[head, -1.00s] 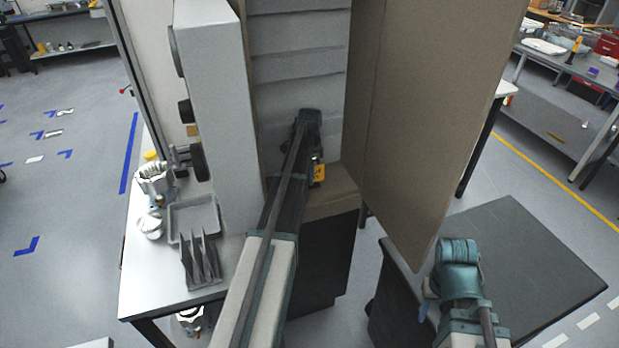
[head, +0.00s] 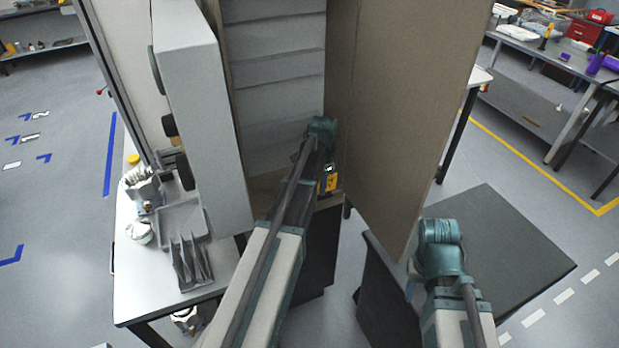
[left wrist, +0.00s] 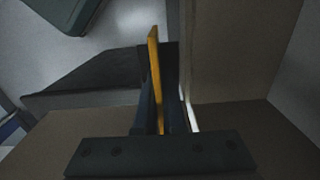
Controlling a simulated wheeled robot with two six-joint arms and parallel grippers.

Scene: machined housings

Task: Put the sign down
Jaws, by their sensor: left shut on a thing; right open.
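The sign is a thin yellow plate (head: 330,183) low in front of the tall open cabinet (head: 278,75). My left gripper (head: 325,165) is shut on it. In the left wrist view the sign (left wrist: 155,75) stands edge-on, upright and slightly tilted, between the dark fingers (left wrist: 157,95). Whether its lower edge touches anything cannot be seen. My right arm is at the lower right, by the dark table; its jaws are hidden.
The brown cabinet door (head: 420,110) stands open on the right. A dark table (head: 510,250) is at the lower right. A white bench (head: 135,285) on the left carries a grey tray (head: 203,215), a dark slotted rack (head: 190,262) and metal housings (head: 142,188).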

